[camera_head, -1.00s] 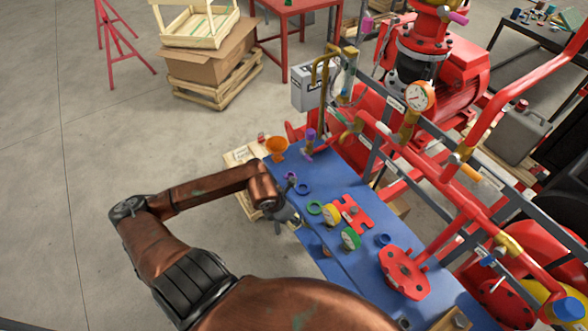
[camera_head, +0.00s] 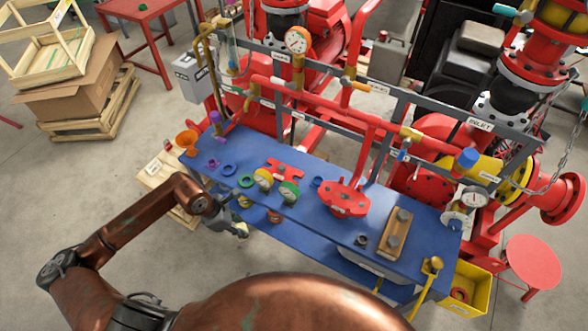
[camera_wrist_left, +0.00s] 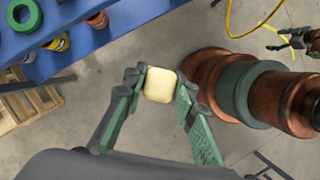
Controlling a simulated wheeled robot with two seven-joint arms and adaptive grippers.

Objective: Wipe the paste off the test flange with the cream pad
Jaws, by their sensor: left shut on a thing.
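My left gripper (camera_head: 239,228) is at the near left edge of the blue bench, small and partly hidden by its wrist in the head view. In the left wrist view its green fingers (camera_wrist_left: 161,87) are shut on the cream pad (camera_wrist_left: 159,85), a small rounded block held over the floor, clear of the bench. A red flange (camera_head: 343,197) stands on the bench, to the right of the gripper, and looks like the test flange. I cannot make out paste on it. A dark gripper (camera_wrist_left: 290,42), seemingly my right one, shows at the left wrist view's right edge; its opening is unclear.
A yellow bin (camera_head: 470,288) is at the right.

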